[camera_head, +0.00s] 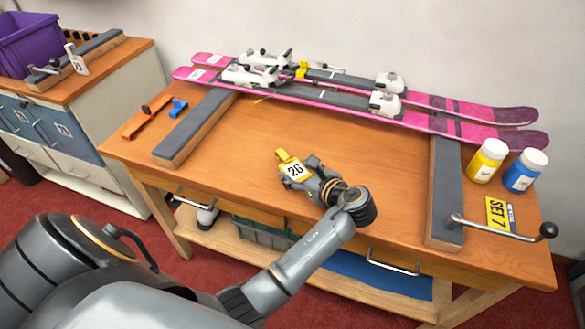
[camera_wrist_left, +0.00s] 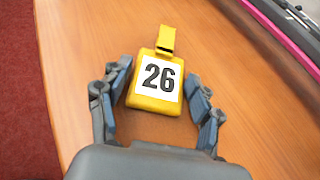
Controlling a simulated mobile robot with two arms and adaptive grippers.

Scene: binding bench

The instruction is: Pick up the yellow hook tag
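The yellow hook tag (camera_head: 283,155) lies on the wooden bench, near the middle of its front half. It has a white label reading 26 and a narrow hook end pointing away from my gripper. It also shows in the left wrist view (camera_wrist_left: 165,103). My left gripper (camera_head: 299,172) is low over the bench at the tag. In the left wrist view its fingers (camera_wrist_left: 158,84) stand apart on either side of the tag body, close to its edges; I cannot tell whether they touch it. My right gripper is in neither view.
Pink skis (camera_head: 430,122) lie along the bench's back. Dark-topped rests (camera_head: 195,128) (camera_head: 446,190) stand left and right. A yellow bottle (camera_head: 487,163), a blue bottle (camera_head: 523,172), a SET 7 card (camera_head: 499,214) and a crank handle (camera_head: 505,228) are at right. Bench around the tag is clear.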

